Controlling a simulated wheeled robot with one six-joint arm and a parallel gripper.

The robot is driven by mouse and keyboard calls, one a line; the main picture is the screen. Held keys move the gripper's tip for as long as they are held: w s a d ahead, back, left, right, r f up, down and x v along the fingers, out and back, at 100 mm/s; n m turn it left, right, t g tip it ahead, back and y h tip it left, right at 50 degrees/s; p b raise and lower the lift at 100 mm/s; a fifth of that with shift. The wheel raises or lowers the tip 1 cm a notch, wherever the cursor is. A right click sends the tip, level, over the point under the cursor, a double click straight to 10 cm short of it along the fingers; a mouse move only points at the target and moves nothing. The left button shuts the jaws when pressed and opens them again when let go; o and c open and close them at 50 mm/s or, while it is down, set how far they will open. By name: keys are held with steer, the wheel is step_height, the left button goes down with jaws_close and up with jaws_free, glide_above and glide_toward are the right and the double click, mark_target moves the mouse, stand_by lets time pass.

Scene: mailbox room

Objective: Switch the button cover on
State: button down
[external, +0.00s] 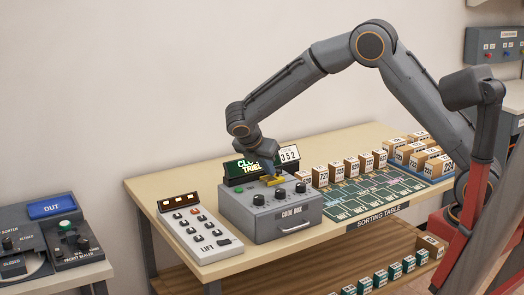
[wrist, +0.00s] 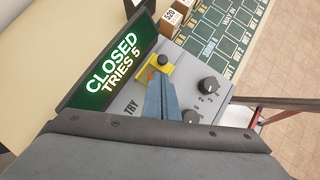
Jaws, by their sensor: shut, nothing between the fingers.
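The grey code box (external: 262,222) stands on the sorting table, with dark knobs on its sloped top. A yellow piece (external: 275,181), which looks like the button cover, sits on that top; in the wrist view the yellow piece (wrist: 167,70) has a dark round knob (wrist: 163,60) at its far end. The TRY label is beside it. My gripper (external: 268,174) points down over the box; in the wrist view my gripper (wrist: 156,79) has its blue-grey fingers together, empty, with the tips at the yellow piece and hiding part of it. I cannot tell whether they touch.
A green display (external: 239,170) behind the box reads CLOSED, TRIES 5 in the wrist view. A white lift panel (external: 197,229) with several buttons lies to the left. Several numbered boxes (external: 350,167) and a green sorting mat (external: 352,203) lie to the right.

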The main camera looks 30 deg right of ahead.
steer(key=shift+w+d+f, duration=0.15)
steer(key=shift+w+d, duration=0.1)
steer(key=shift+d, duration=0.2)
steer(key=shift+w+d+f, duration=0.15)
steer(key=shift+w+d, duration=0.05)
steer(key=shift+d, duration=0.25)
steer(key=d+p, duration=0.1)
steer(key=d, duration=0.4)
steer(key=shift+d+p, duration=0.2)
steer(key=shift+p, duration=0.15)
steer(key=a, duration=0.1)
steer(key=s+a+r+p, duration=0.1)
steer(key=s+a+p, duration=0.1)
steer(key=shift+a+r, duration=0.2)
steer(key=shift+a, duration=0.2)
steer(key=b+v, duration=0.3)
steer(key=v, duration=0.6)
steer(key=shift+r, duration=0.25)
steer(key=shift+a, duration=0.1)
